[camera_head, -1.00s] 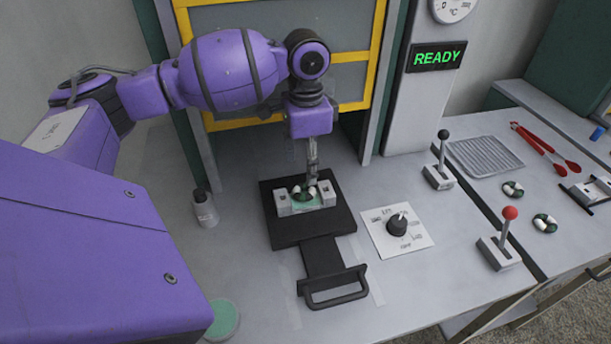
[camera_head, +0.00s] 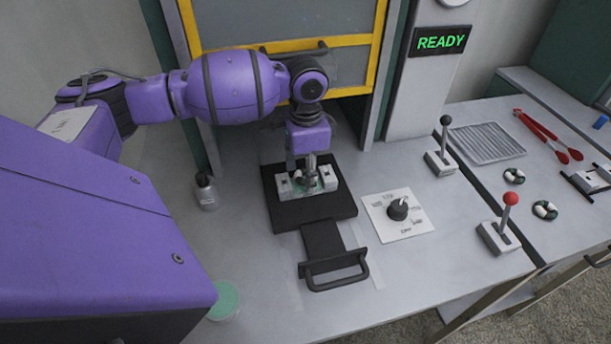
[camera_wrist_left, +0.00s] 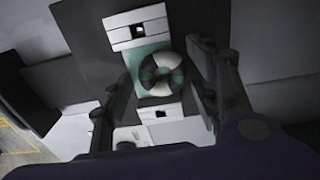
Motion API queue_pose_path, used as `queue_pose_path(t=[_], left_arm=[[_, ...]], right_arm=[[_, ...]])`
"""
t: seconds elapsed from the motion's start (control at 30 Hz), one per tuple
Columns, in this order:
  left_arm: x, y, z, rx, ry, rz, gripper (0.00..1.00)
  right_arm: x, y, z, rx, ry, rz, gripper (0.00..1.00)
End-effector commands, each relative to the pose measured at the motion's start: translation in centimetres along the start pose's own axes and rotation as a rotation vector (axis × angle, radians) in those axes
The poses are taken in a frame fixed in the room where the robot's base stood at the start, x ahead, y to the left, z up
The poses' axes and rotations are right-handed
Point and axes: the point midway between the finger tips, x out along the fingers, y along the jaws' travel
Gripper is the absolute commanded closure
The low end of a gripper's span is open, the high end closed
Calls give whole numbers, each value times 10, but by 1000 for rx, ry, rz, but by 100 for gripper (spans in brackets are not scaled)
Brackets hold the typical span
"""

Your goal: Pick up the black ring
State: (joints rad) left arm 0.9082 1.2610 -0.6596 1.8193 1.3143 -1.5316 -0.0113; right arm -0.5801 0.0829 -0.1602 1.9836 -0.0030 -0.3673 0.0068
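A ring with black and white segments (camera_wrist_left: 163,73) lies over a green patch in a light grey holder (camera_wrist_left: 135,28). The holder also shows in the head view (camera_head: 284,190), on a black plate (camera_head: 285,214) with a handle. My left gripper (camera_head: 309,181) is low over the holder. In the left wrist view, its open fingers (camera_wrist_left: 160,68) stand on either side of the ring, with gaps visible. The gripper hides much of the ring in the head view. My right gripper is not in view.
Two more black-and-white rings (camera_head: 514,176) (camera_head: 545,210) lie on the right-hand table. A dial plate (camera_head: 398,214), a black-knobbed lever (camera_head: 442,155) and a red-knobbed lever (camera_head: 500,232) stand right of the plate. A small bottle (camera_head: 207,193) stands left. A yellow-framed door is behind.

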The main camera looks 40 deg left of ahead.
Motion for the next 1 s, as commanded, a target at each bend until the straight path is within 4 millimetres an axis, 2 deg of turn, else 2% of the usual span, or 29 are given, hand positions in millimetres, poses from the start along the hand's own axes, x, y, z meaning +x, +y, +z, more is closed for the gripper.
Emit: queue_pose_path(t=[0.03,0.2,0.3,0.53,0.67,0.83,1.0], left_arm=[[0,0,0,0,0,0,55],[0,0,0,0,0,0,78],[0,0,0,0,0,0,85],[-2,0,0,0,0,-1,85],[-11,-1,-1,0,1,-2,85],[-34,-1,-1,0,2,-2,85],[-66,25,8,4,5,-4,85]], right_arm=[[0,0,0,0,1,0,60],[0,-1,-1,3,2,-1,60],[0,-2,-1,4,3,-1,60],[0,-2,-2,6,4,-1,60],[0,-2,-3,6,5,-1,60],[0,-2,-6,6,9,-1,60],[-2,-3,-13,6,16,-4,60]])
